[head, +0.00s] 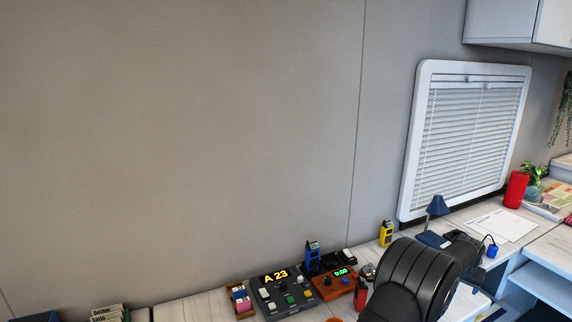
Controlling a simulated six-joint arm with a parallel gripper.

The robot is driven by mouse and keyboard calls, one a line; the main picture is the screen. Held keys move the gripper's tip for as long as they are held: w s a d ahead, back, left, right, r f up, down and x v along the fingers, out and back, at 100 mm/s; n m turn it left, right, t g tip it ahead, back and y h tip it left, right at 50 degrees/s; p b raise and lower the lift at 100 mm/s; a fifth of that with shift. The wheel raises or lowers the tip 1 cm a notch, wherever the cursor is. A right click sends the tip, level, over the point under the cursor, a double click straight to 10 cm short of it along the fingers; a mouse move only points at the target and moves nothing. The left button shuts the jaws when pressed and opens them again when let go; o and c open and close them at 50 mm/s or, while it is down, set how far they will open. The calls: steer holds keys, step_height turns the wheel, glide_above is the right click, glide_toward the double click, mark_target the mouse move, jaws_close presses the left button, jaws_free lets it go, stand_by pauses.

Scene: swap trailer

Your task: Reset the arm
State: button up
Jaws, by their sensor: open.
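My own black arm (412,280) rises from the bottom edge at the lower right, over the desk. A smaller dark part of it (465,250) shows behind the big rounded link. I cannot make out any fingers of my gripper. The arm hides part of the desk behind it.
A control box reading "A 23" (283,293), an orange timer (334,284), a blue radio (312,256) and a yellow radio (386,233) stand left of the arm. A blue lamp (437,207) and red cylinder (516,189) stand right. The wall (180,130) above is bare.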

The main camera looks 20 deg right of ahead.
steer(key=w+d+f, duration=0.1)
steer(key=w+d, duration=0.1)
steer(key=w, duration=0.1)
steer(key=shift+d+f, duration=0.25)
steer(key=shift+f, duration=0.1)
steer(key=s+a+r, duration=0.2)
steer(key=s+a, duration=0.2)
steer(key=a, duration=0.7)
steer(key=shift+s+a, duration=0.2)
steer(key=shift+s, duration=0.15)
stand_by(0.3)
steer(key=shift+d, duration=0.15)
